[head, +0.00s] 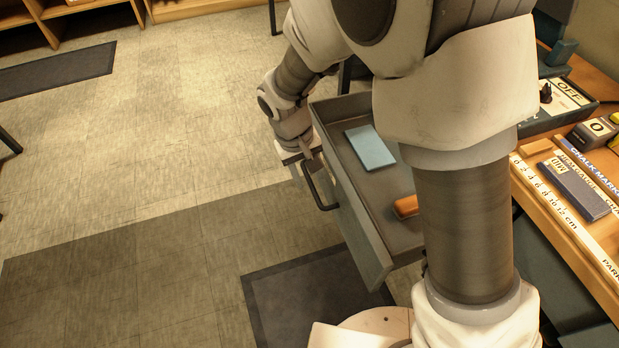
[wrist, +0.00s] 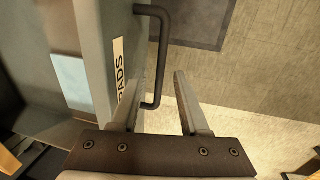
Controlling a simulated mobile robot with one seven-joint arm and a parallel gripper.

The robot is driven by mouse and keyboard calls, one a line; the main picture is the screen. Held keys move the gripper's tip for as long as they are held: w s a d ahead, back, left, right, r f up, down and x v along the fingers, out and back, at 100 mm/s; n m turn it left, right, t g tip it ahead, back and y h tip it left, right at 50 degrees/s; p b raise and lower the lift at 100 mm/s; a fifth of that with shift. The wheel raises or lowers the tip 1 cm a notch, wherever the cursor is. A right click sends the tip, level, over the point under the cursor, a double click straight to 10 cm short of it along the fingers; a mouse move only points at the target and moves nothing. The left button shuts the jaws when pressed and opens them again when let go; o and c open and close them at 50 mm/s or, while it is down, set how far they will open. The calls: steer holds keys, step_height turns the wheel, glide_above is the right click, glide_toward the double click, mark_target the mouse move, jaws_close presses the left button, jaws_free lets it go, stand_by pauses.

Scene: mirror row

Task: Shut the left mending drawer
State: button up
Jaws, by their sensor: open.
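A grey drawer (head: 350,217) stands pulled open in the head view, with a dark bar handle (head: 317,190) on its front. Inside lie a light blue flat pad (head: 371,147) and an orange-brown object (head: 405,206), partly hidden by my arm. My gripper (head: 306,160) is at the front's far end, beside the handle. In the wrist view the drawer front bears a label reading PADS (wrist: 119,72). My gripper (wrist: 160,76) is open there, with the handle (wrist: 163,40) between its fingers in the picture. I cannot tell whether they touch it.
Dark mats (head: 300,300) lie on the tiled floor. Wooden shelving (head: 95,12) stands at the back left. The floor left of the drawer is clear.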

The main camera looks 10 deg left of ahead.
steer(key=shift+w+d+f, duration=0.1)
steer(key=shift+f, duration=0.5)
jaws_close()
stand_by(1.1)
